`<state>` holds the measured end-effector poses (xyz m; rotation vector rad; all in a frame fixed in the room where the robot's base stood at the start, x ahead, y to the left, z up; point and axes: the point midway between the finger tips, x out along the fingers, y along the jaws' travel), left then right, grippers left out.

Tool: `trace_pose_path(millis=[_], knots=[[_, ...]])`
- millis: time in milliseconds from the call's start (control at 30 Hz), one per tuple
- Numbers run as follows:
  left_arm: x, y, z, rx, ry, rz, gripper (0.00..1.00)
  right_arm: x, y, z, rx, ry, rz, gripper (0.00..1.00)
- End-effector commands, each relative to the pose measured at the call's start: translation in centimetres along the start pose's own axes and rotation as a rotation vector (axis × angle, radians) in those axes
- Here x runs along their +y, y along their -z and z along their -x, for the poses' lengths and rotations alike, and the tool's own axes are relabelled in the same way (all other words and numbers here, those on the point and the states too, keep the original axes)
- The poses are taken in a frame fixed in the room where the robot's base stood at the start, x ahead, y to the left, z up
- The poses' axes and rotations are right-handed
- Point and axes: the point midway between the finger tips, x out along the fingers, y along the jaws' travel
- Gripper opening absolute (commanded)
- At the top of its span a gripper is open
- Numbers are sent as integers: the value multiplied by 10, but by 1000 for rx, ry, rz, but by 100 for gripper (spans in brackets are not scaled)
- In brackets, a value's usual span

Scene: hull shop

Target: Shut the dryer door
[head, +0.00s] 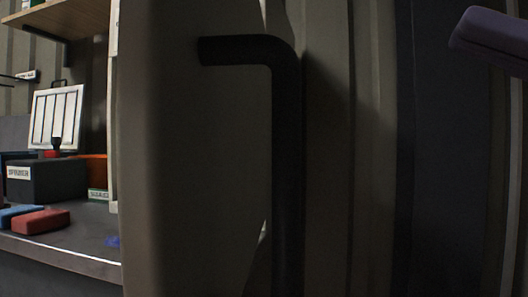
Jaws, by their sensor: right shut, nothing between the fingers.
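A large grey-brown panel (200,180), which appears to be the dryer door, fills the middle of the head view very close up. A dark bent bar handle (287,170) is on it, running down from a short top arm. The panel's left edge stands in front of a workbench. How far the door is open cannot be told. My right gripper (462,38) shows partly at the top right as a dark purple shape, shut and empty, apart from the handle in the picture. My left gripper is not in view.
At the left a workbench (70,262) holds a red block (41,221), a blue block (8,216), a dark labelled box (50,182) and a white striped panel (56,118). A wooden shelf (70,18) is above. Dark vertical surfaces fill the right.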

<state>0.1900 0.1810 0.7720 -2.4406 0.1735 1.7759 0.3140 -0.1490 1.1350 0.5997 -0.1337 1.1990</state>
Motion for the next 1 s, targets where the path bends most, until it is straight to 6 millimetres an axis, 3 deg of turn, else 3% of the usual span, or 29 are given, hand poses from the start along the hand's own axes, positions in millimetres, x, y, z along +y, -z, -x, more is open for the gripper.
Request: trace_pose_path(millis=[100,200,400,567,1000], knots=[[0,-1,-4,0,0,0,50,12,30,12,246,-101,202,0],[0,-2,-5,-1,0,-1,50,16,46,24,382,-154,297,0],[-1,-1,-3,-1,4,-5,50,19,59,29,470,-191,349,0],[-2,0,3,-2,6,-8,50,23,68,7,466,-195,346,0],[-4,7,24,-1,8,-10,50,32,109,-71,462,-194,343,0]])
